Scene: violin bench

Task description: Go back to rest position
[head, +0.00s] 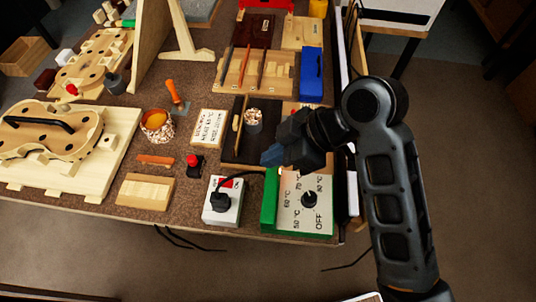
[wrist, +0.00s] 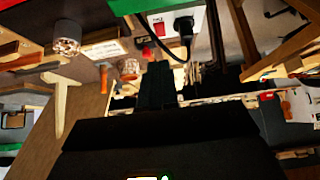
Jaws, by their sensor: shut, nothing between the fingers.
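My gripper (head: 273,155) is shut and empty in the head view. It hangs over the right part of the bench, above the edge of the dark tray (head: 236,150) and just behind the temperature dial panel (head: 291,212). My arm comes in from the right side of the picture. In the wrist view my gripper (wrist: 157,80) shows as a dark shape in the middle, pointing toward the bench. Its fingertips are dark there and hard to make out.
The violin body (head: 48,130) lies on a pale board at the left. A power socket box (head: 223,205) with a black plug and a wood block (head: 145,193) stand near the front edge. A blue box (head: 311,75) stands behind.

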